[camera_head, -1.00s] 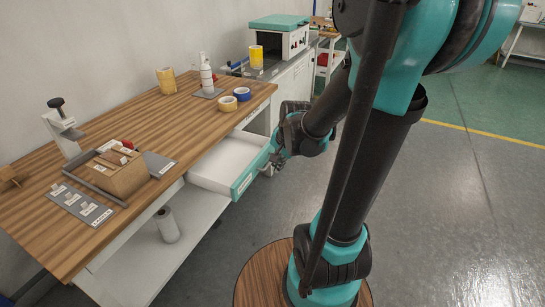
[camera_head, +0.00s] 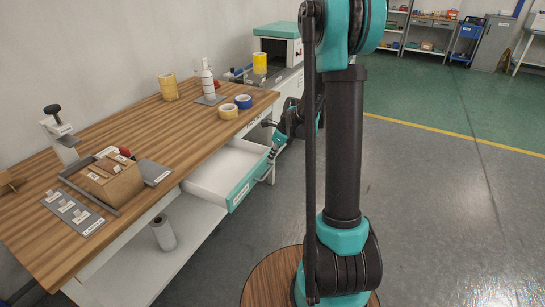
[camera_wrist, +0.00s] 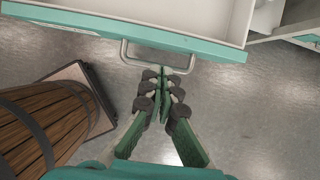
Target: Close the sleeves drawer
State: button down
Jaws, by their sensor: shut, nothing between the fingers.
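An open drawer (camera_head: 222,175) juts out under the wooden bench, with white inside and a teal front. Its label is too small to read, so I cannot confirm it is the sleeves drawer. In the wrist view its teal front (camera_wrist: 85,25) crosses the top, with a metal bar handle (camera_wrist: 124,52). The visible inside looks empty. My gripper (camera_wrist: 166,74) is shut and empty, its fingertips at the handle bar; I cannot tell whether they touch it. In the head view my gripper (camera_head: 274,152) is beside the drawer front, partly hidden by my arm.
The wooden bench (camera_head: 130,135) holds a box (camera_head: 112,178), yellow tape (camera_head: 228,112), blue tape (camera_head: 243,101) and a white bottle (camera_head: 207,78). Another teal front (camera_wrist: 305,37) is at the right in the wrist view. The floor is clear at right.

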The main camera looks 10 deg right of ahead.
jog(key=x, duration=0.7)
jog(key=shift+w+a+f, duration=0.1)
jog(key=shift+f, duration=0.1)
jog(key=shift+a, duration=0.1)
send_over(226, 162)
jog(key=s+d, duration=0.1)
jog(key=d, duration=0.1)
jog(key=shift+s+a, duration=0.15)
jog(key=shift+a, duration=0.1)
